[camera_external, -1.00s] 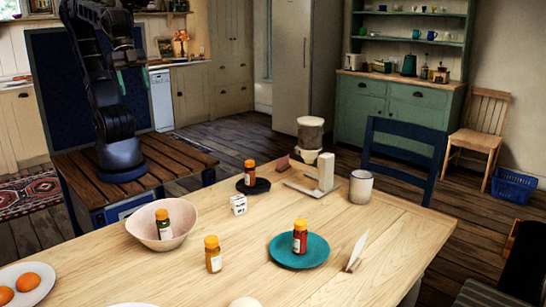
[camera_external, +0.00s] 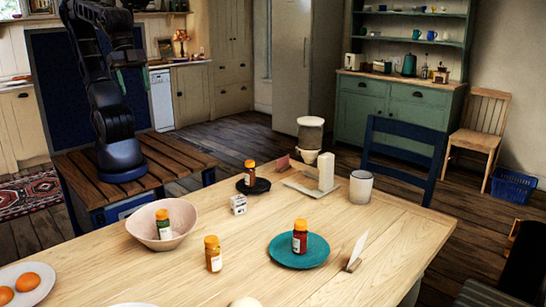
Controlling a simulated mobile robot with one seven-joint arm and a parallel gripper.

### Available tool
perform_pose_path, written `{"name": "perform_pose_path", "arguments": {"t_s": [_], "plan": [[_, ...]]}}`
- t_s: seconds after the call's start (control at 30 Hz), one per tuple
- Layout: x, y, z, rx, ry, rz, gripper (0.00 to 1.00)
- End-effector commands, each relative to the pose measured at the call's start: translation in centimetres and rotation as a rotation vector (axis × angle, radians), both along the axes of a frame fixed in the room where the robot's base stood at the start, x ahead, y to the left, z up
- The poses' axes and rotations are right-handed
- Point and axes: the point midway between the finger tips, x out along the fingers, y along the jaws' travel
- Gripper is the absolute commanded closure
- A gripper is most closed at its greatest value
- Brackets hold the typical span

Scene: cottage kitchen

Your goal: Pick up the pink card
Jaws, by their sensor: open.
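A small pink card (camera_external: 282,164) stands at the far edge of the wooden table, in a low holder as far as I can tell. It is behind and to the right of an orange-capped bottle on a black dish. My gripper (camera_external: 132,79) is raised high at the upper left, well apart from the card and the table. Its two green-tipped fingers are spread, with nothing visible between them.
A pink bowl (camera_external: 185,238), teal plate (camera_external: 275,252) and white card (camera_external: 359,247) stand nearer. Bare table (camera_external: 330,225) lies between.

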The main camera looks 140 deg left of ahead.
Motion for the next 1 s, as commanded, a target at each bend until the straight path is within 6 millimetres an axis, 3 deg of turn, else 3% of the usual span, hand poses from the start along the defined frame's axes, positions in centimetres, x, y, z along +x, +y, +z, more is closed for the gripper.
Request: {"name": "perform_pose_path", "arguments": {"t_s": [0.03,0.17,0.53,0.77,1.0], "plan": [[0.0,0.0,0.0,0.0,0.0,0.0,0.47],[0.0,0.0,0.0,0.0,0.0,0.0,0.72],[0.6,0.4,0.1,-0.007,0.006,0.021,0.72],[4.5,3.2,0.4,-0.051,0.043,0.161,0.72],[9.3,7.9,0.0,-0.108,0.084,0.349,0.72]]}}
